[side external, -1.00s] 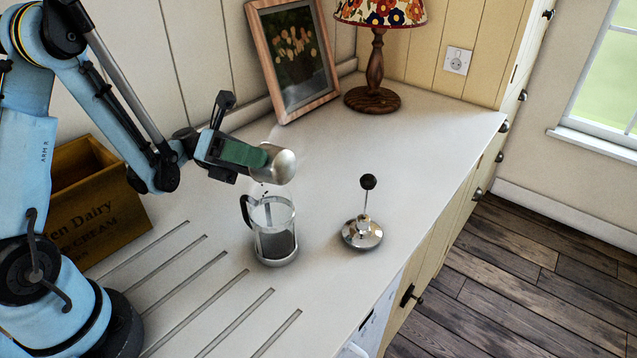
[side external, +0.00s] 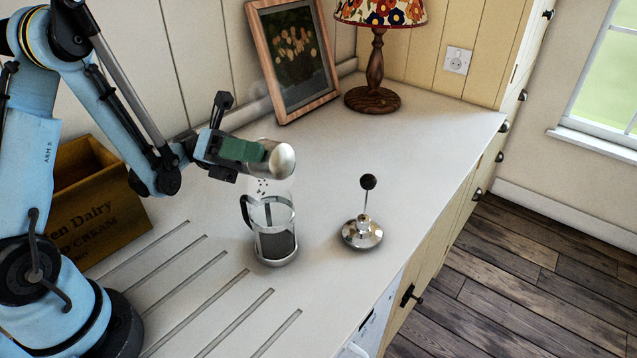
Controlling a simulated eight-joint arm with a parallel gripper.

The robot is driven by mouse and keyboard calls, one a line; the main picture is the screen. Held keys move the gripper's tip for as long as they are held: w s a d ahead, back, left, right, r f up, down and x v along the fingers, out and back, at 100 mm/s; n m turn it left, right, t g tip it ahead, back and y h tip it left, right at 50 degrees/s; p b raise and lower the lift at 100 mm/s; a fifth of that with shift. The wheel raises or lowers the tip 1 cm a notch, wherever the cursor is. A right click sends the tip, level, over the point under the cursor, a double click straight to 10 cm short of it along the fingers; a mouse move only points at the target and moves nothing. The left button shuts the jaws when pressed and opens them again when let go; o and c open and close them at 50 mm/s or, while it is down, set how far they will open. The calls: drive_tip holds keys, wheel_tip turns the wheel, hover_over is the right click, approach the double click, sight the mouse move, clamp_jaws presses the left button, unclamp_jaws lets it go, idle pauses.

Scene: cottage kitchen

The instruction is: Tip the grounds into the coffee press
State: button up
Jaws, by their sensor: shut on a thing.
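My gripper (side external: 238,150) is shut on a metal cup (side external: 277,160) with a green band or handle. It holds the cup tipped over, above the coffee press. Dark grounds (side external: 262,187) fall from the cup's lower side toward the press. The coffee press (side external: 273,230) is a glass beaker with a metal frame and black handle, upright on the counter. Dark grounds fill its lower part. The press lid with its plunger rod and black knob (side external: 362,232) stands on the counter to the right. The inside of the cup is hidden.
A wooden crate (side external: 105,215) stands at the left by my arm. A framed picture (side external: 293,55) leans on the wall, beside a lamp (side external: 375,70). The counter (side external: 420,135) is clear right of the lid, up to its edge. Grooves run in the front.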

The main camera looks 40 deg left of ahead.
drive_tip(key=shift+a+r, duration=0.1)
drive_tip(key=shift+r, duration=0.05)
idle(0.4)
idle(0.6)
drive_tip(key=shift+d+f+y, duration=0.2)
drive_tip(key=shift+f+y, duration=0.3)
drive_tip(key=shift+d+f+y, duration=0.15)
drive_tip(key=shift+f+y, duration=0.05)
drive_tip(key=shift+y, duration=0.4)
drive_tip(key=shift+d, duration=0.1)
